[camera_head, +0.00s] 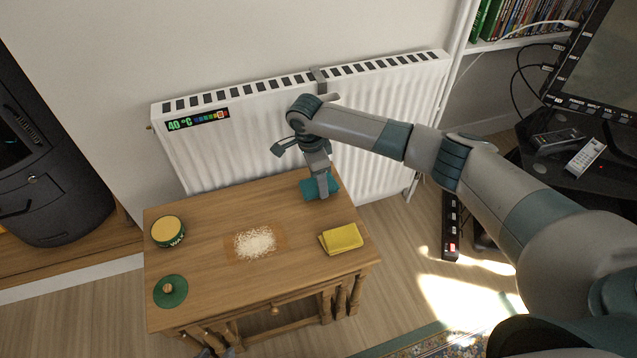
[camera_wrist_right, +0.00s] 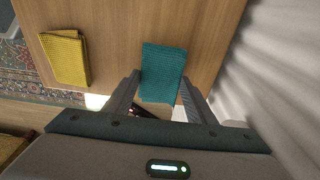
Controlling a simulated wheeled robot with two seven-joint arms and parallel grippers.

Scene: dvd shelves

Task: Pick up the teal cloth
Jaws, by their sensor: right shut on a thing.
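The teal cloth (camera_head: 310,188) is at the back right corner of the wooden table, folded into a small pad. My right gripper (camera_head: 323,194) comes down over it from above and is shut on it. In the right wrist view the teal cloth (camera_wrist_right: 164,62) lies between the two fingers (camera_wrist_right: 160,82) and extends past their tips. Whether the cloth touches the tabletop is not clear. A small grey part of my left gripper (camera_head: 216,351) shows at the bottom edge of the head view; its jaws cannot be made out.
The wooden table (camera_head: 205,213) also holds a yellow cloth (camera_head: 341,238), a wax tin (camera_head: 168,231), a green lid with a knob (camera_head: 171,291) and white grains (camera_head: 255,242) on a brown patch. A white radiator (camera_head: 240,150) stands close behind the table. A power strip (camera_head: 451,228) lies on the floor.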

